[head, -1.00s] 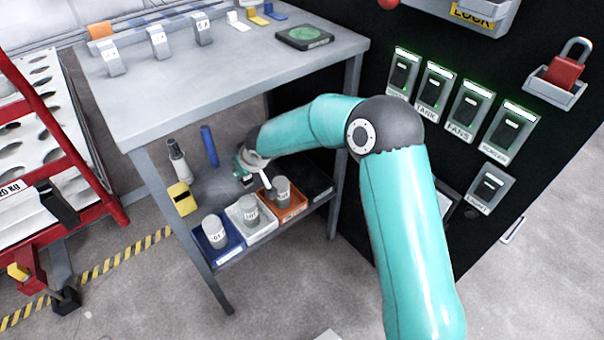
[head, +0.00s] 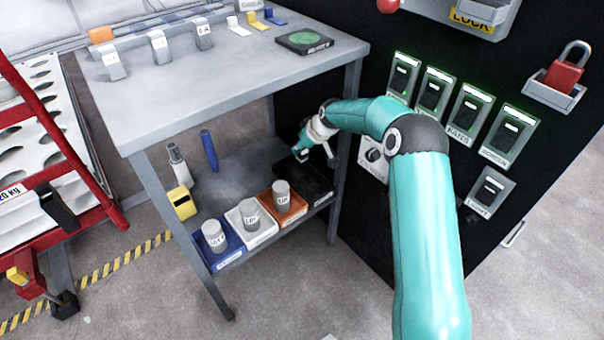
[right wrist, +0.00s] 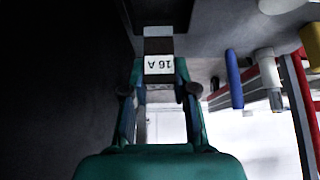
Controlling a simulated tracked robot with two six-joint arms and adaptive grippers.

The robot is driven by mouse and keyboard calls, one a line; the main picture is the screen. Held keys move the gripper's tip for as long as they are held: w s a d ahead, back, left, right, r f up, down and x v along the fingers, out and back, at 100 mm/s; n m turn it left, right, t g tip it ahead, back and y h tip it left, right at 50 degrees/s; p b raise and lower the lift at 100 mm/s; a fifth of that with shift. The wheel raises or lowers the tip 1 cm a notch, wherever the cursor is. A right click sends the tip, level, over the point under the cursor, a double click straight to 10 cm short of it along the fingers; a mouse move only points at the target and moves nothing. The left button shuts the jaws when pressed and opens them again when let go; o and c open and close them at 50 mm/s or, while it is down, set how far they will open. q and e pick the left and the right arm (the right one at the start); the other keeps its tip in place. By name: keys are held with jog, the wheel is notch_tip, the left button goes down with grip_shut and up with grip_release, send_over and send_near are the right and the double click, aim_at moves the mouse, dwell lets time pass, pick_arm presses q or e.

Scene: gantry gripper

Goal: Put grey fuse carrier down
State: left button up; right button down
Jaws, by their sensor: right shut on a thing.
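My right gripper (head: 302,152) reaches under the bench top, at the black tray (head: 318,190) on the right end of the lower shelf. In the right wrist view the gripper (right wrist: 160,82) is shut on a grey fuse carrier (right wrist: 158,64) with a white "16 A" label, seen upside down. In the head view the held carrier is too small and covered to make out clearly. I cannot tell whether it touches the tray. My left gripper is not in view.
Blue (head: 225,258), white (head: 262,232) and orange (head: 292,213) trays on the shelf each hold a grey cylinder. A yellow box (head: 182,202), a blue tube (head: 209,149) and a grey bottle (head: 178,165) stand behind. The bench top (head: 230,85) is close above.

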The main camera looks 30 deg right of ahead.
aim_at(304, 155)
jog(key=f, duration=0.2)
jog(key=f+b, duration=0.1)
jog(key=f, duration=0.1)
jog(key=shift+a+f, duration=0.2)
jog(key=shift+f, duration=0.1)
notch_tip(304, 155, down, 6)
jog(key=shift+b, duration=1.25)
jog(key=shift+d+f, duration=0.1)
jog(key=shift+d, duration=0.1)
jog(key=c, duration=0.9)
grip_release()
